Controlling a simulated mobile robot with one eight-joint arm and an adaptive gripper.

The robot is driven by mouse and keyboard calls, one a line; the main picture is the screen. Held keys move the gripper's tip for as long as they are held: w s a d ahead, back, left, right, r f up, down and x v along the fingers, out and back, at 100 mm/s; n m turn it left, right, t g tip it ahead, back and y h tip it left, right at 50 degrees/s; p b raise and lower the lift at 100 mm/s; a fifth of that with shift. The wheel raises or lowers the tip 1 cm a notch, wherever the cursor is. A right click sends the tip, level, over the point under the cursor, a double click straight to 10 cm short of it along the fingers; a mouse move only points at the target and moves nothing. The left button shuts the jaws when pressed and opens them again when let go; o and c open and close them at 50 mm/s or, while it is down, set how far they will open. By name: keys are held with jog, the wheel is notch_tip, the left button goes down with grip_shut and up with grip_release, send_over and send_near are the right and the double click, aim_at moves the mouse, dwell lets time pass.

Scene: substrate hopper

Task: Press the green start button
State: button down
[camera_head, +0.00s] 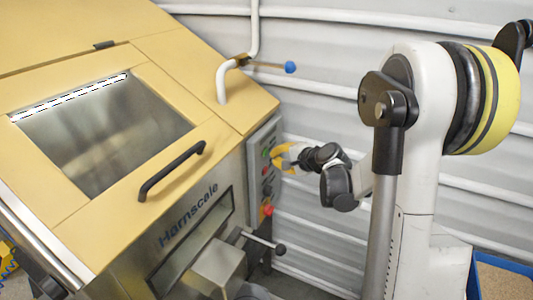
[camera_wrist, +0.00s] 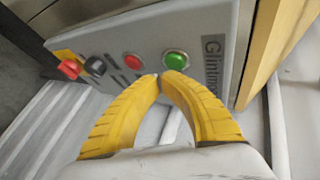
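The round green start button (camera_wrist: 176,60) sits on a grey control panel (camera_wrist: 204,84) and shows just beyond my fingertips in the wrist view. My gripper (camera_wrist: 163,76) has two yellow fingers whose tips come together, with nothing between them. The right fingertip slightly overlaps the lower edge of the button in that view. I cannot tell whether it touches. In the head view, my gripper (camera_head: 276,158) is at the upper part of the panel (camera_head: 254,172) on the machine's right side, close to the green button (camera_head: 266,153).
A red button (camera_wrist: 133,62) sits left of the green one, with a black knob (camera_wrist: 95,66) and a red knob (camera_wrist: 69,69) farther left. The yellow hopper has a black handle (camera_head: 171,171) and a blue-tipped lever (camera_head: 290,67). A corrugated wall (camera_head: 330,150) stands behind.

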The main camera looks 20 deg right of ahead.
jog(key=shift+w+a, duration=0.1)
jog(key=shift+w, duration=0.05)
jog(key=shift+w+a, duration=0.2)
dwell(0.3)
